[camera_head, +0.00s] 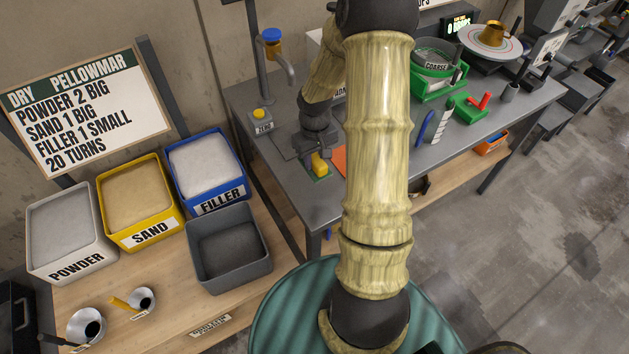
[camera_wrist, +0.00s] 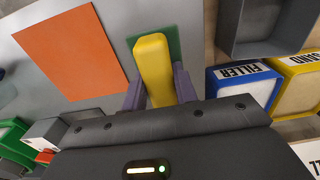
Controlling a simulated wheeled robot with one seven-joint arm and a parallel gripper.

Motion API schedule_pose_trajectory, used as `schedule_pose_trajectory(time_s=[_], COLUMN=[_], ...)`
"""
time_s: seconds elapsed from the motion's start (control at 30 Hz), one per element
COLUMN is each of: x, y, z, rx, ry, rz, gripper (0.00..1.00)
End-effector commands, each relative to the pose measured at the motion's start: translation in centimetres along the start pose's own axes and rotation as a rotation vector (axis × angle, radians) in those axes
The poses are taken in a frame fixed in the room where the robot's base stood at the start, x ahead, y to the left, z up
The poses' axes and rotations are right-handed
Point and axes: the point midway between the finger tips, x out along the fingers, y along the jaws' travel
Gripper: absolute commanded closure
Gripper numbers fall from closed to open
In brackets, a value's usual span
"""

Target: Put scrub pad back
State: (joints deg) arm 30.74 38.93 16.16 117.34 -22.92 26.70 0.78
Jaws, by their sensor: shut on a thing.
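The scrub pad shows as a yellow block with a green base (camera_wrist: 153,62) in the wrist view. In the head view the scrub pad (camera_head: 319,164) is at the near left part of the grey table, below my gripper (camera_head: 317,150). The green part lies at or just above the tabletop; I cannot tell whether it touches. An orange sheet (camera_wrist: 73,52) lies beside it on the table, partly hidden by my arm in the head view.
Left of the table are the powder bin (camera_head: 68,262), the yellow sand bin (camera_head: 152,233), the blue filler bin (camera_head: 223,200) and a grey bin (camera_head: 259,274). A tap (camera_head: 279,58) and a zero button (camera_head: 259,116) stand near the scrub pad. Green and red tools (camera_head: 470,108) lie farther right.

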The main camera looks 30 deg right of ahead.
Motion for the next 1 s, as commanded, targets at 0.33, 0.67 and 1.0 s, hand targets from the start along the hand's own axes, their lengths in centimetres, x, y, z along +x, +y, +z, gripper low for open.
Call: schedule_pose_trajectory(time_s=[0.33, 0.67, 1.0], x=[4.4, 5.0, 8.6], y=[0.0, -0.1, 0.0], z=[0.0, 0.0, 0.0], rx=[-0.002, -0.002, -0.001], ry=[-0.001, -0.001, -0.001], rz=[0.000, -0.001, 0.000], gripper=[0.96, 0.96, 0.96])
